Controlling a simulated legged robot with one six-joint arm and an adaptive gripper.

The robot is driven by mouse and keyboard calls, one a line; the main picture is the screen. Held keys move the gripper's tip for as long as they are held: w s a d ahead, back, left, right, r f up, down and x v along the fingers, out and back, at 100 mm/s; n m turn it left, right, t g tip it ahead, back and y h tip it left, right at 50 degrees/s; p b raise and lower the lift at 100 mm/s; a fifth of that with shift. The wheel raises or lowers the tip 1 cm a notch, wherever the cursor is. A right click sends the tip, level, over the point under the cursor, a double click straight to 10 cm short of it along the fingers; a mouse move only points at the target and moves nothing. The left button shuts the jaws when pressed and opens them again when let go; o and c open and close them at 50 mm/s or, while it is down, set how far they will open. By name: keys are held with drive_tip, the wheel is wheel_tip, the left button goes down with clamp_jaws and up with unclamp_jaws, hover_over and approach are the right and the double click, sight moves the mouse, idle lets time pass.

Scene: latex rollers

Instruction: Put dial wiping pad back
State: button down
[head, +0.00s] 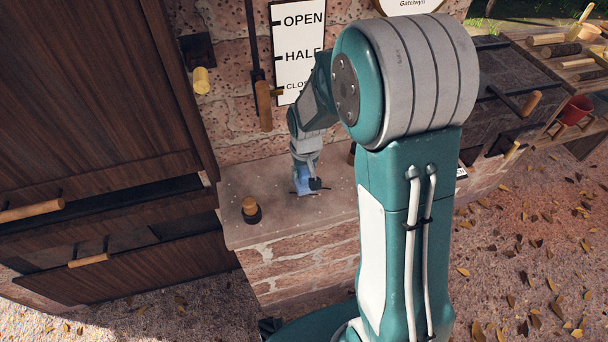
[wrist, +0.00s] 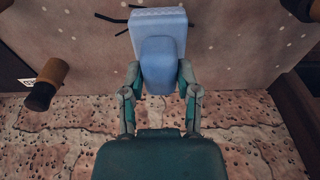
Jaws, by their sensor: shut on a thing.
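The wiping pad is a light blue block with a rounded blue grip. In the wrist view its grip (wrist: 160,62) sits between the two fingers of my gripper (wrist: 160,85), which is shut on it. The pad's wide head (wrist: 158,20) points away from my palm, over the stone ledge. In the head view the blue pad (head: 302,184) is small, below my gripper (head: 305,176), at the ledge's surface. Thin dark lines stick out around the pad in the wrist view. I cannot tell whether the pad touches the ledge.
A wooden knob with a black base (head: 250,208) stands on the stone ledge (head: 275,222), left of my gripper. A sign reading OPEN, HALF (head: 298,50) and a wooden-handled lever (head: 264,105) are on the wall behind. A dark wooden cabinet (head: 90,100) stands at the left.

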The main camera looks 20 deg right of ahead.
sight(305, 175)
drive_tip(key=shift+s+f, duration=0.1)
drive_tip(key=shift+f, duration=0.9)
drive_tip(key=shift+f, duration=0.15)
drive_tip(key=shift+c, duration=1.7)
unclamp_jaws()
drive_tip(key=r, duration=0.7)
drive_tip(key=s+r, duration=0.1)
drive_tip(key=r, duration=0.3)
drive_tip(key=shift+s+a, duration=0.1)
drive_tip(key=s+r+t, duration=0.2)
drive_tip(key=s+r, duration=0.4)
drive_tip(key=s, duration=0.3)
drive_tip(key=s+r+t, duration=0.2)
drive_tip(key=s+r, duration=0.5)
drive_tip(key=s, duration=0.3)
drive_tip(key=shift+s+r, duration=0.3)
